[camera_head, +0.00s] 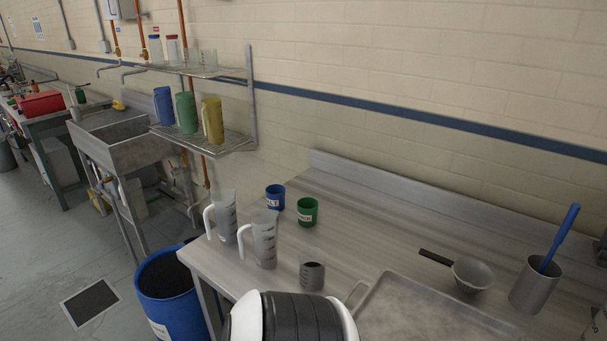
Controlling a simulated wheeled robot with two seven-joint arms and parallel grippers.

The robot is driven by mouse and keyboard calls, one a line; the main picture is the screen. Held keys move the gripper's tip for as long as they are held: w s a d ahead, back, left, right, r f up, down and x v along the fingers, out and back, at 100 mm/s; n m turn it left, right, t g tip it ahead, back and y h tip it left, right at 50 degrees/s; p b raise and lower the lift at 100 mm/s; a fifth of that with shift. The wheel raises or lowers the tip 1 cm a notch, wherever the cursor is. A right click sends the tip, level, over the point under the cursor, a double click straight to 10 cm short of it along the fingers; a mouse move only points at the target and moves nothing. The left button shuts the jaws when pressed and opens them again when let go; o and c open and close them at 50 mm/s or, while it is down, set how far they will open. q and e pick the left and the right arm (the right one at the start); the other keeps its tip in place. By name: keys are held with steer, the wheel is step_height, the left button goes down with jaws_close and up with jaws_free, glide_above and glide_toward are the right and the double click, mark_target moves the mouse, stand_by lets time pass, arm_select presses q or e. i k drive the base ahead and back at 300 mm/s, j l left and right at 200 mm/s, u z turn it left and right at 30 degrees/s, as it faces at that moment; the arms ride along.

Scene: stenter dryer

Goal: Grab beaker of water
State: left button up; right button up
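Two clear measuring jugs with white handles and dark graduation marks stand upright on the steel table's left end. One jug (226,218) is at the rear left, and the other jug (264,244) is just in front and to the right. A small clear beaker (312,274) with something dark in or on it stands to their right. A small clear vessel (209,60) stands on the upper wall shelf. I cannot tell which of these holds water. Neither of my grippers shows; a black and white part, likely mine, fills the bottom middle.
The steel table (365,236) also holds a blue cup (275,197), a green cup (308,212), a tray (425,312), a strainer (473,275) and a metal pot (534,286) with a blue-handled tool. A blue barrel (166,286) stands left of the table. Coloured jugs fill the lower shelf.

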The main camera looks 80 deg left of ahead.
mark_target(312, 279)
steer(key=j+u, duration=0.15)
steer(key=u, duration=2.35)
